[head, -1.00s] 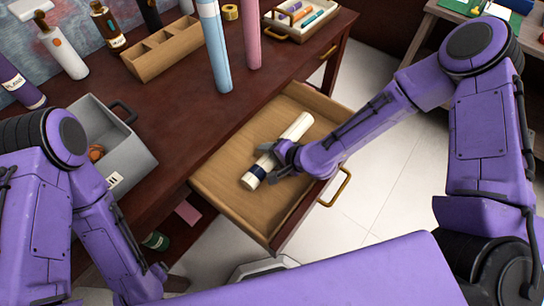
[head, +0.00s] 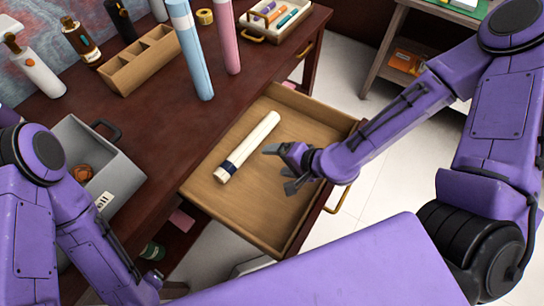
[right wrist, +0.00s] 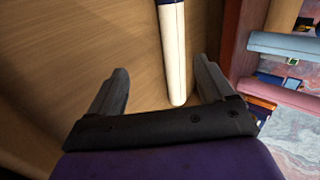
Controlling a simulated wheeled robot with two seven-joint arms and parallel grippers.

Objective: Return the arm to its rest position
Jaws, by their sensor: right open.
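My right gripper (head: 281,170) is open and empty, above the right part of the open wooden drawer (head: 290,108). A cream roll with a dark blue band (head: 252,142) lies in the drawer, to the left of the gripper and apart from it. In the right wrist view the gripper (right wrist: 163,85) shows both fingers spread, with the cream roll (right wrist: 174,60) beyond them on the drawer floor. My left arm shows at the left of the head view, but its gripper cannot be made out.
The dark desk (head: 150,110) holds a grey bin (head: 120,170), a wooden organizer (head: 140,65), a blue roll (head: 190,50), a pink roll (head: 226,38) and a tray of pens (head: 278,22). Bare floor (head: 350,115) lies right of the drawer.

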